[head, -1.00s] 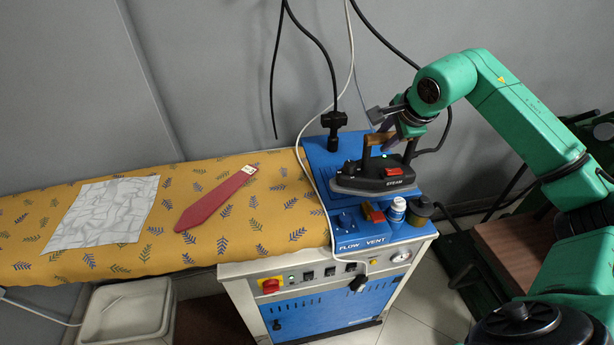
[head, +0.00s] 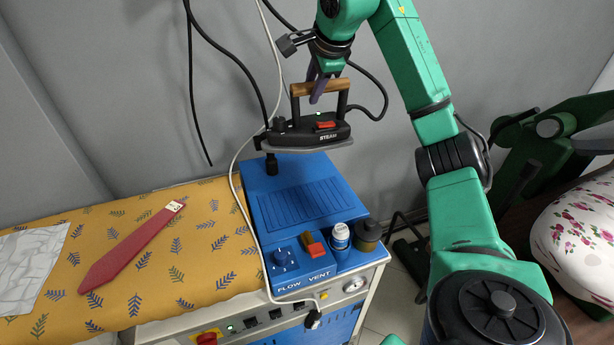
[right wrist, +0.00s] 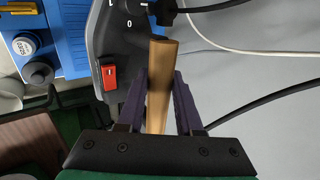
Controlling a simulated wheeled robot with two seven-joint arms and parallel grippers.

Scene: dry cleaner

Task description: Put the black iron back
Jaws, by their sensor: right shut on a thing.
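The black iron (head: 318,130) has a wooden handle (head: 320,87), a red switch and a grey soleplate. It hangs in the air above the back of the blue ironing unit top (head: 300,200), clear of its ribbed rest area. My right gripper (head: 318,92) is shut on the wooden handle from above. In the right wrist view the handle (right wrist: 158,85) lies between the two fingers of the gripper (right wrist: 160,95), with the iron's body (right wrist: 122,50) beyond it. My left gripper is not in view.
The blue top carries a white bottle (head: 340,236), a dark jar (head: 368,236) and a red-orange switch (head: 313,245) at its front. Cords hang behind the iron.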

